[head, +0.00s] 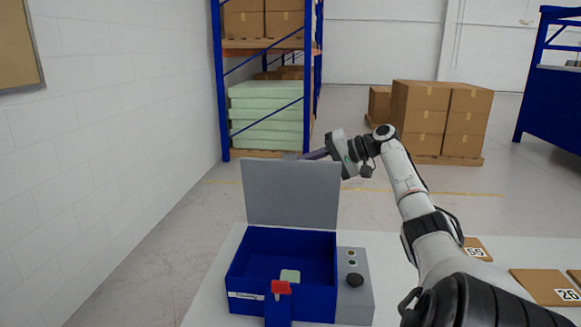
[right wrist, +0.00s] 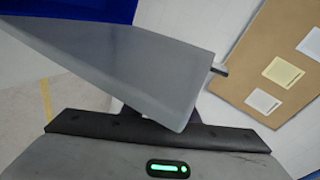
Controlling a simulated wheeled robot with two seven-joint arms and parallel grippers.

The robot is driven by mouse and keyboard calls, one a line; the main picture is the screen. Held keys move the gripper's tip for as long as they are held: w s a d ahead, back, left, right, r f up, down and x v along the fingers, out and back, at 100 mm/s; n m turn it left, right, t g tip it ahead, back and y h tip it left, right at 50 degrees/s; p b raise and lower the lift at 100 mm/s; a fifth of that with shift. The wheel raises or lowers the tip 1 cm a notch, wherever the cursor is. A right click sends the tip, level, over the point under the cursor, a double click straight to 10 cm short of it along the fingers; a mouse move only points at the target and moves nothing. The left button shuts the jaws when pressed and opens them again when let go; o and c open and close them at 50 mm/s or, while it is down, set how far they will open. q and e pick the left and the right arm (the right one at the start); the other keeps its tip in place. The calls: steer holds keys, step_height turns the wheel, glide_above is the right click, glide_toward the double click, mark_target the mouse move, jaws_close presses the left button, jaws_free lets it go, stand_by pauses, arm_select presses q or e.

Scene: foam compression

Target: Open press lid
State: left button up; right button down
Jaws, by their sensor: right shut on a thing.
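The press is a blue open-topped box (head: 250,262) on the white table, with a grey lid (head: 290,195) standing upright at its back. A small pale green block (head: 290,276) lies inside the box. A red-topped part (head: 281,287) stands at the box's front. My right gripper (head: 300,156) is at the lid's top edge, shut on the lid. In the right wrist view the grey lid (right wrist: 120,65) fills the space in front of the gripper and hides the fingertips. My left gripper is out of view.
A grey control panel (head: 356,300) with a black knob adjoins the box's right side. Numbered brown boards (head: 540,284) lie on the table (head: 400,310) at right. A white wall (head: 100,130) stands at left; a blue rack (head: 218,90) and cartons (head: 430,115) stand behind.

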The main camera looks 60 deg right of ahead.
steer(key=shift+f, duration=0.1)
steer(key=c, duration=1.4)
jaws_free()
steer(key=b+v, duration=0.2)
steer(key=v, duration=0.8)
